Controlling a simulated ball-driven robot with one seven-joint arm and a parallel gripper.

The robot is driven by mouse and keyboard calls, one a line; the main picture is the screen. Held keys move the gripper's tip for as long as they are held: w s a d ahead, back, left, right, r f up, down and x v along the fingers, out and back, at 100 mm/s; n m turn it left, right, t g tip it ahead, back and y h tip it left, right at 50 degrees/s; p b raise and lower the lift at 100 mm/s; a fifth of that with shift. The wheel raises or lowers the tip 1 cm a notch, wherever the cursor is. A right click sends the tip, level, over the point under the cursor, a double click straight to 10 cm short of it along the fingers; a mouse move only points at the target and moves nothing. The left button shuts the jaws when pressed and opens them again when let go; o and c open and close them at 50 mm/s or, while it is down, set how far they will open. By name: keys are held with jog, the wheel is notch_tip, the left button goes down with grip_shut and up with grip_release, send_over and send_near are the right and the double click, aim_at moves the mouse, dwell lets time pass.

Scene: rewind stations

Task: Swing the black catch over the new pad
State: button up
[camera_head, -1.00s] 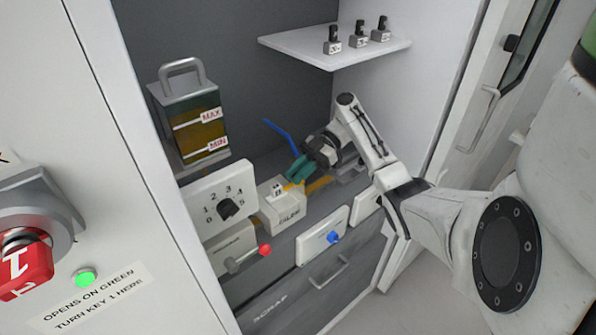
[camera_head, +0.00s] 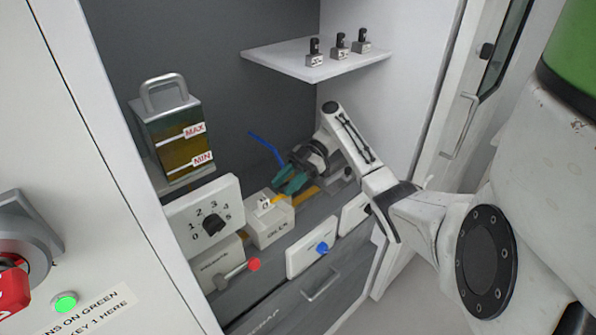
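My gripper (camera_head: 287,181) has teal fingers and a dark body. It reaches into the cabinet from the right, pointing down and left above the back of a white box (camera_head: 268,228). The two fingers look spread apart, with nothing seen between them. A small grey fixture with a dark part (camera_head: 347,173) sits behind and right of my gripper, partly hidden by my arm. I cannot tell if that dark part is the black catch. I cannot make out the new pad; the area under my gripper is partly covered.
A thin blue rod (camera_head: 266,148) rises behind my gripper. A white dial panel (camera_head: 205,215), a red-knobbed lever (camera_head: 253,265) and a blue-knobbed panel (camera_head: 313,247) stand near. A shelf (camera_head: 290,63) with small black-topped weights overhangs. A fluid tank (camera_head: 172,135) stands left.

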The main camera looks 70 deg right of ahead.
jog(key=b+v, duration=0.3)
jog(key=v, duration=0.7)
jog(key=shift+f, duration=0.1)
dwell(0.4)
